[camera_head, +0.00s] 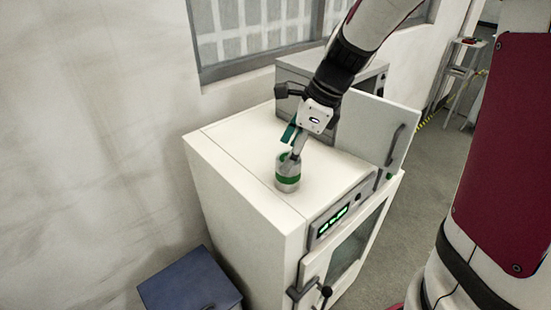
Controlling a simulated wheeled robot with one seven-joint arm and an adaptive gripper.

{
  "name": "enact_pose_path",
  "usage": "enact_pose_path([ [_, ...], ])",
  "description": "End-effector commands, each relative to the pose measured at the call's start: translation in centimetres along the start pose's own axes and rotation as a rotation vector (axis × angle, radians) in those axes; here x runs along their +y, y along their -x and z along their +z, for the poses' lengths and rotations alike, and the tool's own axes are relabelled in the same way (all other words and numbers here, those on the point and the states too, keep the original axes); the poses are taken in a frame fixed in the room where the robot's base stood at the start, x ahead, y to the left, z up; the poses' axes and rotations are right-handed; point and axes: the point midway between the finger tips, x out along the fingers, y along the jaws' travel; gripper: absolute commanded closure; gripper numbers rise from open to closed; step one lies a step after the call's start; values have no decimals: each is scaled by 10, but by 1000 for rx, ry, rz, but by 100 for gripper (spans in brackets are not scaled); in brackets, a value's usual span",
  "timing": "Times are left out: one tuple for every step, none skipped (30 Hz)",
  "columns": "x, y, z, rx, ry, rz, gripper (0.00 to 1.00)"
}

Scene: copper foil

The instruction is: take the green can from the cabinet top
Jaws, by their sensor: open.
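The green can (287,181), a short silver-grey cylinder with a green band, stands upright on the white cabinet top (237,150) near its front left part. My gripper (291,153) reaches down from the upper right and its fingers are at the can's upper end. The fingers are open. They overlap the can's top in this view, and I cannot tell whether they touch it. Part of the can's upper end is hidden by the fingers.
A grey box-shaped unit (294,78) stands behind my arm, with an open white door with a dark handle (397,143) to the right. The cabinet front has a green-lit display (332,219). A blue box (190,283) is at lower left. The cabinet top left of the can is clear.

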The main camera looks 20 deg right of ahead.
Motion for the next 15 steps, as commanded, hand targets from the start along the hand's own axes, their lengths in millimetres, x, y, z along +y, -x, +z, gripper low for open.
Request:
enact_pose_path([
  [0, -4, 0, 0, -1, 2, 29],
  [0, -5, 0, 0, -1, 1, 29],
  [0, -7, 0, 0, -1, 1, 29],
  [1, -8, 0, 0, -1, 1, 29],
  [1, -10, -1, 1, 0, 1, 29],
  [2, -14, -2, 1, 0, 2, 29],
  [4, -18, -2, 1, 0, 3, 29],
  [5, -22, -3, 2, -2, 3, 29],
  [6, -28, -5, 2, -1, 5, 29],
  [7, -33, -5, 2, -2, 4, 29],
  [8, -37, -6, 2, -2, 3, 29],
  [8, -43, -6, 2, 0, 4, 29],
  [7, -47, -6, 1, -1, 3, 29],
  [7, -50, -6, 1, 0, 2, 29],
  [7, -53, -6, 1, 1, 2, 29],
])
